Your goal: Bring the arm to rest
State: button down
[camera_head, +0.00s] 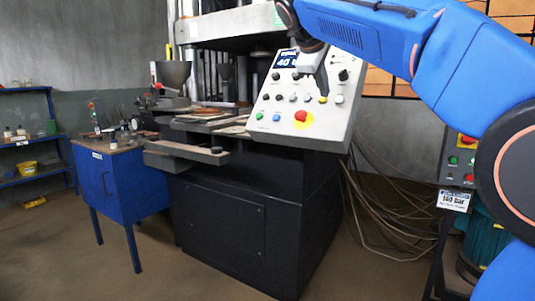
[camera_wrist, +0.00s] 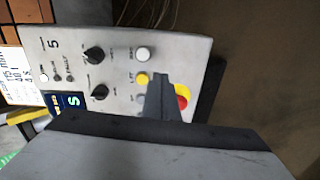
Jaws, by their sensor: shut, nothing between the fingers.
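My blue arm reaches in from the right in the head view. My gripper (camera_head: 322,88) hangs from it, fingers pointing down, in front of the sloped control panel (camera_head: 278,127). The fingers are shut and empty. In the wrist view my gripper (camera_wrist: 161,82) is a dark shape overlapping part of the red and yellow emergency stop button (camera_wrist: 183,96). I cannot tell whether the fingertips touch the panel. The panel carries black knobs, coloured buttons and a small lit display (camera_head: 285,58).
The black press (camera_head: 255,215) stands behind and below the panel. A blue cabinet (camera_head: 118,185) is at its left, with a blue shelf (camera_head: 35,172) by the wall. Cables (camera_head: 385,215) hang right of the press. Another control box (camera_head: 462,155) stands at the right. Floor shows in front.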

jog(key=s+d+f+m+g+y, duration=0.1)
jog(key=s+d+f+m, duration=0.1)
jog(key=s+f, duration=1)
jog(key=s+d+f+m+g+y, duration=0.1)
jog(key=s+f+m, duration=0.3)
jog(key=s+f, duration=0.9)
jog(key=s+d+f+m+g+y, duration=0.1)
jog(key=s+d+f+m+y, duration=0.2)
jog(key=s+f, duration=1)
notch_tip(320, 180, down, 8)
jog(key=shift+s+d+f+m, duration=0.1)
jog(key=shift+s+d+m, duration=0.1)
jog(key=shift+m, duration=0.4)
